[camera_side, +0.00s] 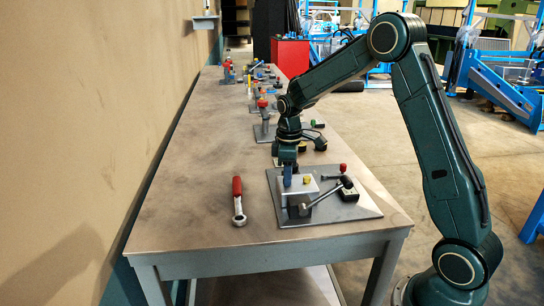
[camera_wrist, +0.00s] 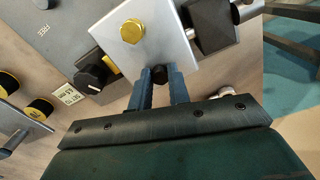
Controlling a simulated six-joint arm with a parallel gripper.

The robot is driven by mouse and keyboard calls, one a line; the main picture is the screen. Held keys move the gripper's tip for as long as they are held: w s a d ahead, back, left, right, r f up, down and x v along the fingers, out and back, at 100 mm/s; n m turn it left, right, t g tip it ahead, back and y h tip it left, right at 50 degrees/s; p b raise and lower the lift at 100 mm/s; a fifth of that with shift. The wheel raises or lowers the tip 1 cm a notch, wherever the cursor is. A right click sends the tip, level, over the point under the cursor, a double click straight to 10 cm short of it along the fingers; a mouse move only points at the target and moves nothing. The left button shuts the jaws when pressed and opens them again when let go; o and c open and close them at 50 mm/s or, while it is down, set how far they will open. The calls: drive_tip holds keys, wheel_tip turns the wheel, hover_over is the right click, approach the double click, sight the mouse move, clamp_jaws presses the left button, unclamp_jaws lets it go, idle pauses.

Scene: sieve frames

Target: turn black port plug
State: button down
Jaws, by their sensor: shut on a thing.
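A black port plug (camera_wrist: 160,74) sits at the near edge of a silver block (camera_wrist: 160,42), between the two blue fingers of my gripper (camera_wrist: 160,88) in the wrist view. The fingers are shut on it, one on each side. Only a small dark part of the plug shows. In the side view my gripper (camera_side: 288,178) points down at the back left of the silver block (camera_side: 300,195), and the plug is hidden there.
A yellow hex bolt (camera_wrist: 132,31) stands on the block. A black pointer knob (camera_wrist: 91,76) and a label (camera_wrist: 72,93) are on the plate. A red-handled wrench (camera_side: 238,202) lies left of the plate (camera_side: 360,210).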

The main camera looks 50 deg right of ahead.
drive_tip(key=n, duration=0.5)
drive_tip(key=shift+n, duration=0.3)
drive_tip(key=n, duration=0.5)
drive_tip(key=shift+w, duration=0.1)
drive_tip(key=shift+n, duration=0.3)
drive_tip(key=c, duration=1.3)
unclamp_jaws()
wheel_tip(320, 180, up, 14)
drive_tip(key=shift+f, duration=0.1)
